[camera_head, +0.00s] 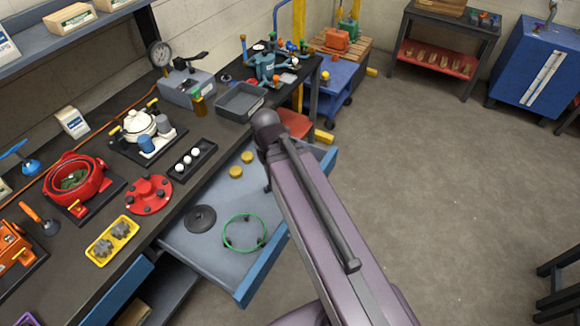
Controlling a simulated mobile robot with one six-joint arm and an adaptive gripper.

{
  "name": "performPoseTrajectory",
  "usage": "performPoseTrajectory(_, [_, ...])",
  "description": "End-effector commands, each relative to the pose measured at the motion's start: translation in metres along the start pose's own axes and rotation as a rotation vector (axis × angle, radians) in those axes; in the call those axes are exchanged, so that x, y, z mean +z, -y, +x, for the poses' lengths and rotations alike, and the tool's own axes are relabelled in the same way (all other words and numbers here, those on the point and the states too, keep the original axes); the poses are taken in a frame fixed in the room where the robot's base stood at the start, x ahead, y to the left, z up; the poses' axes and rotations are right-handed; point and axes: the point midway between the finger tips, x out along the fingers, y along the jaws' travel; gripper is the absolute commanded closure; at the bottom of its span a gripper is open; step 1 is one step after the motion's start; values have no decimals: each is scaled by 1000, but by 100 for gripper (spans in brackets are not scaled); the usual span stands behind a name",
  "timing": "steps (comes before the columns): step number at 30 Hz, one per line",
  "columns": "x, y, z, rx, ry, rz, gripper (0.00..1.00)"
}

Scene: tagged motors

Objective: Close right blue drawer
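The right blue drawer (185,240) is pulled out from under the dark workbench (85,225). Its blue front panel (262,270) stands well away from the bench edge. Inside lie a dark round disc (201,218), a green ring (245,233) and yellow round pieces (236,172). My purple-grey arm reaches up from the bottom over the drawer's right part and hides some of its front and interior. I cannot make out my gripper's fingers in this view.
Another blue drawer front (118,290) is at the lower left. The bench top holds a red flanged part (149,195), a yellow tray (112,238) and a black tray with white balls (193,160). Grey floor (440,190) is open to the right. A blue cart (335,82) stands beyond.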

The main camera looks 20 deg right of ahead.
Motion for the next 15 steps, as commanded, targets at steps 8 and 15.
performPoseTrajectory(8, [-9, -7, 14, -36, 5, 87, 100])
performPoseTrajectory(15, [-36, -28, 50, -153, 31, 387, 100])
